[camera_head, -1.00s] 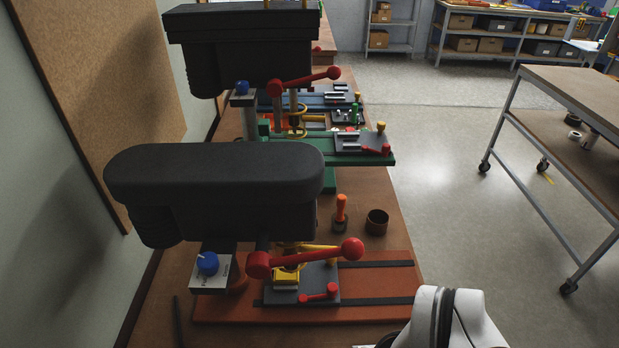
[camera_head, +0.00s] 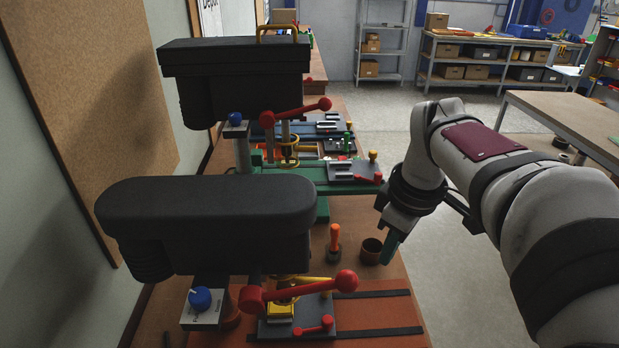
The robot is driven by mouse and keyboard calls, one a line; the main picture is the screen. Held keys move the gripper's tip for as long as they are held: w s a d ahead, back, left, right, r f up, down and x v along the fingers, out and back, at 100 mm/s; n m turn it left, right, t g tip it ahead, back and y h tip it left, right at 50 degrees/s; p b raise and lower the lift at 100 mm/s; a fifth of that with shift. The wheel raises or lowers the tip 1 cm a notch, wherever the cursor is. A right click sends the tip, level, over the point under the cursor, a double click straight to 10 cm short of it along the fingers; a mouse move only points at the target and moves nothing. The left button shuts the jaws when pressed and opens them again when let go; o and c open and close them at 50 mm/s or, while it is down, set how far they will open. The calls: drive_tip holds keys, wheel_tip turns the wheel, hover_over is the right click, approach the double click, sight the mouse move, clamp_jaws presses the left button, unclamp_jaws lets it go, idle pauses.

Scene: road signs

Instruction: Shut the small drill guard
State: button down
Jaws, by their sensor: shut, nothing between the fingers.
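Two black-headed drill presses stand in a row on the bench. The nearer one (camera_head: 210,220) has a rounded head over a red-orange base; the farther one (camera_head: 235,75) has a boxy head over a green base. I cannot tell which is the small drill. A yellow ring-shaped guard (camera_head: 287,160) shows below the farther head. Yellow parts (camera_head: 312,283) show below the nearer head, mostly hidden by it and its red lever, so that guard's position is unclear. My gripper (camera_head: 387,260) is shut and empty, pointing down by the bench's right edge, right of both drills.
A dark cup (camera_head: 371,251) stands just left of my gripper's tips, with an orange-handled tool (camera_head: 334,242) beside it. Red levers (camera_head: 345,281) stick out right from the drills. A wheeled table (camera_head: 570,105) stands right; open floor lies between.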

drive_tip(key=w+a+r+n+g+y, duration=0.1)
drive_tip(key=w+a+r+n+y, duration=0.15)
drive_tip(key=a+n, duration=0.45)
drive_tip(key=n, duration=0.1)
approach(304, 279)
drive_tip(key=f, duration=0.1)
drive_tip(key=d+f, duration=0.1)
drive_tip(key=f, duration=0.3)
drive_tip(key=shift+s+d, duration=0.2)
drive_tip(key=shift+d, duration=0.15)
drive_tip(key=shift+w+f, duration=0.2)
drive_tip(key=shift+f, duration=0.5)
wheel_tip(304, 279, down, 7)
